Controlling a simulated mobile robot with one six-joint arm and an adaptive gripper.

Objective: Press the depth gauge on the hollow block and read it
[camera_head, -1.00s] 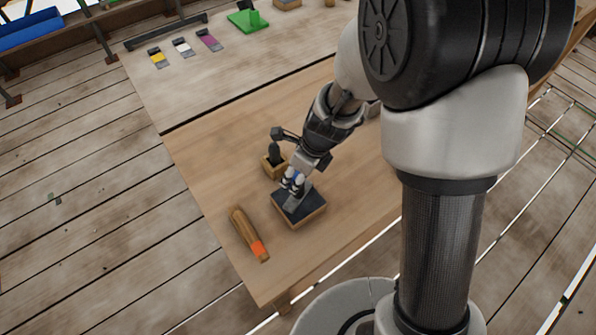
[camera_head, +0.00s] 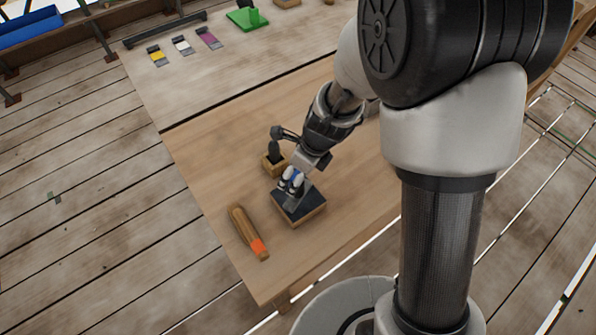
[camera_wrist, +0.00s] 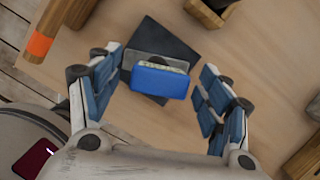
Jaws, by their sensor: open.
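The hollow block (camera_head: 312,210) is a square wooden block with a dark top. It sits near the front left of the table, and its dark top also shows in the wrist view (camera_wrist: 177,43). The depth gauge (camera_wrist: 160,82) has a blue body and a grey metal plate behind it. It is over the block's dark top; I cannot tell how firmly it touches. My gripper (camera_head: 290,184) is just above the block. In the wrist view my gripper (camera_wrist: 163,95) is open, with blue-padded fingers on either side of the gauge and visible gaps. The gauge's reading is not legible.
A wooden-handled tool with an orange end (camera_head: 246,230) lies left of the block. A small wooden holder with a dark item (camera_head: 272,166) stands close behind. Yellow, white and purple-marked pieces (camera_head: 182,45) and a green stand (camera_head: 246,20) are farther back. The table's middle is clear.

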